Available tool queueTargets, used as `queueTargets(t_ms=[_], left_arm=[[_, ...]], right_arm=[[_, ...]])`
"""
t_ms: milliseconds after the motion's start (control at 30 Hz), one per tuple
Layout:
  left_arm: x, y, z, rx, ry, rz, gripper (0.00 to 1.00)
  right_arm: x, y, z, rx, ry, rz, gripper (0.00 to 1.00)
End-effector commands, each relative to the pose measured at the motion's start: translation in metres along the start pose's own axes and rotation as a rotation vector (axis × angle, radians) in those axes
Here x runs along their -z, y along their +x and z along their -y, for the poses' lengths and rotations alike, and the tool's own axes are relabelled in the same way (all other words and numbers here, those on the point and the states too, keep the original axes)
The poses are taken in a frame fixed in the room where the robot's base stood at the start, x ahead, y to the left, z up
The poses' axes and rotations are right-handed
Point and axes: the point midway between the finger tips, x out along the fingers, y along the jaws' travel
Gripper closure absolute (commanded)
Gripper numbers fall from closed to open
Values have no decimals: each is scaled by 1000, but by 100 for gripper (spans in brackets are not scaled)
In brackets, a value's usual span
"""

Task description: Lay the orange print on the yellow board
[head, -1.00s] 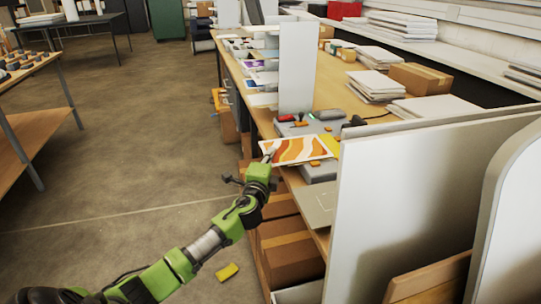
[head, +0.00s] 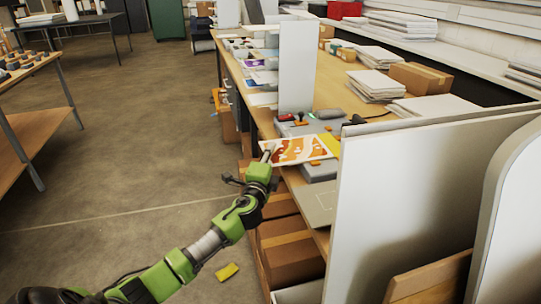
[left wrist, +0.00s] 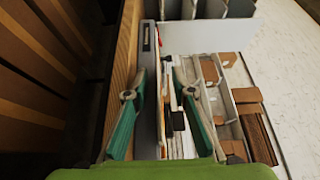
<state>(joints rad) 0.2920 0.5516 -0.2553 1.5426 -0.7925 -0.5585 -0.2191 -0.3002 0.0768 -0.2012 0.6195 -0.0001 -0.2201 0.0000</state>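The yellow board (head: 331,143) shows as a small strip at the print's right end. My left gripper (head: 268,153) is at the print's left end and overlaps it in the picture. My right gripper is not in view.
The laminator (head: 310,125) has red and green controls on top. White upright panels (head: 297,65) stand behind it and at the right (head: 400,190). Paper stacks (head: 375,85) and a cardboard box (head: 420,78) are further back. A yellow item (head: 227,271) lies on the floor.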

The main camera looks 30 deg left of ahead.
Motion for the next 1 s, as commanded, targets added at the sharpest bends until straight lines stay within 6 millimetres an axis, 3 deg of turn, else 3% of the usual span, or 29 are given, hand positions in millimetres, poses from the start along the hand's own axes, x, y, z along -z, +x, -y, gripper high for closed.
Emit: queueTargets(t_ms=[333,800,1000], left_arm=[[0,-11,-2,-2,1,-1,76],[0,-100,-2,-3,0,-2,76],[0,-118,-1,-1,0,1,76]], right_arm=[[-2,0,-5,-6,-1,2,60],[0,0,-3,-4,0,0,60],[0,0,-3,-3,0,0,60]])
